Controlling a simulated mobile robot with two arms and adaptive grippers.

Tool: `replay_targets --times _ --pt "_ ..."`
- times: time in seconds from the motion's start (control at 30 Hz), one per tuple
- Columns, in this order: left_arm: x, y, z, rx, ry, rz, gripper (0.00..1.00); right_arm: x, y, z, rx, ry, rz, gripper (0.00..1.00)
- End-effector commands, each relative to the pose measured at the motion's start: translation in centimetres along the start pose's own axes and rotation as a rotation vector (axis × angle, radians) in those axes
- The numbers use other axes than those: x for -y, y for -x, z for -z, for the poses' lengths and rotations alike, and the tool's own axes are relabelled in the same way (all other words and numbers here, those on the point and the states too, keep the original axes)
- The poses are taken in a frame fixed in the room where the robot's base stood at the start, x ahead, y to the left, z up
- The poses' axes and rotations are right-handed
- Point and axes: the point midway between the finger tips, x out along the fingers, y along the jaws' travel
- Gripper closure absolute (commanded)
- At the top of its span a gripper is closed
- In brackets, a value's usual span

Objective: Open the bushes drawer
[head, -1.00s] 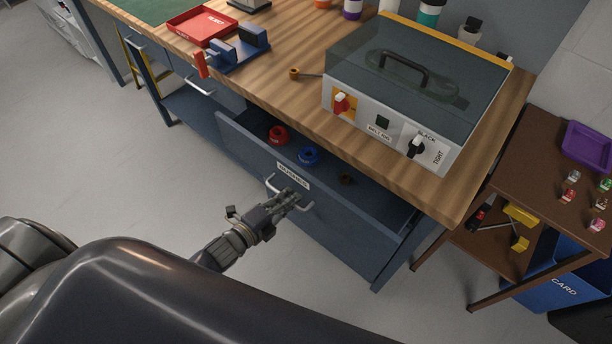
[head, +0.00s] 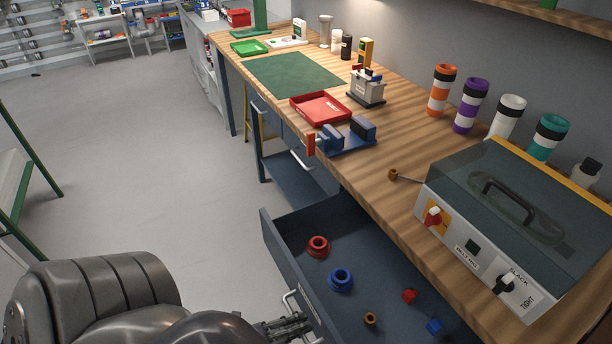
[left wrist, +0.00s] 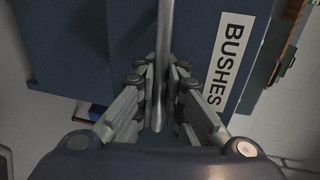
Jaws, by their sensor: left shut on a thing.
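The bushes drawer (head: 282,262) is pulled out from under the wooden workbench. Inside it lie a red bush (head: 318,246), a blue bush (head: 341,280), a small brass-coloured bush (head: 370,318) and small red and blue pieces. My left gripper (head: 292,326) is at the drawer's front, partly cut off by the lower edge of the head view. In the left wrist view, my left gripper (left wrist: 160,105) is shut on the metal drawer handle (left wrist: 165,40), beside the label BUSHES (left wrist: 231,58). My right gripper is not in view.
On the workbench (head: 375,195) stand a glass-lidded machine (head: 520,225), a red tray (head: 320,108), a blue fixture (head: 345,138) and several striped bottles. Open grey floor (head: 170,170) lies left of the bench.

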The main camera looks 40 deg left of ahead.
Motion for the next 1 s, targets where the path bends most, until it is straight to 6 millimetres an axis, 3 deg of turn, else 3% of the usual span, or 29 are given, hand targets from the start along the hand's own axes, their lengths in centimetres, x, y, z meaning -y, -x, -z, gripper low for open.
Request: replay_targets --times 0.3,0.33,0.37,0.73,0.87,1.0 --pt "0.2 0.0 -0.1 0.001 0.0 0.004 1.0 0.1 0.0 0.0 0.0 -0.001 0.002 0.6" --pt "0.2 0.0 -0.1 0.001 0.0 0.004 0.86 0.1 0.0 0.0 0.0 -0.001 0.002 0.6" --pt "0.2 0.0 -0.1 0.001 0.0 0.004 0.83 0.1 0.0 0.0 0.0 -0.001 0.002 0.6" --pt "0.0 0.2 0.0 0.001 0.0 0.001 0.83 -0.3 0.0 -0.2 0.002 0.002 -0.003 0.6" --pt "-0.1 1.7 0.0 0.001 0.001 -0.002 0.83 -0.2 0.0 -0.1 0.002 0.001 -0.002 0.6" --pt "-0.1 4.5 0.0 0.001 0.001 -0.003 0.83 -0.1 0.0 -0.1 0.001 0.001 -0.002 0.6"
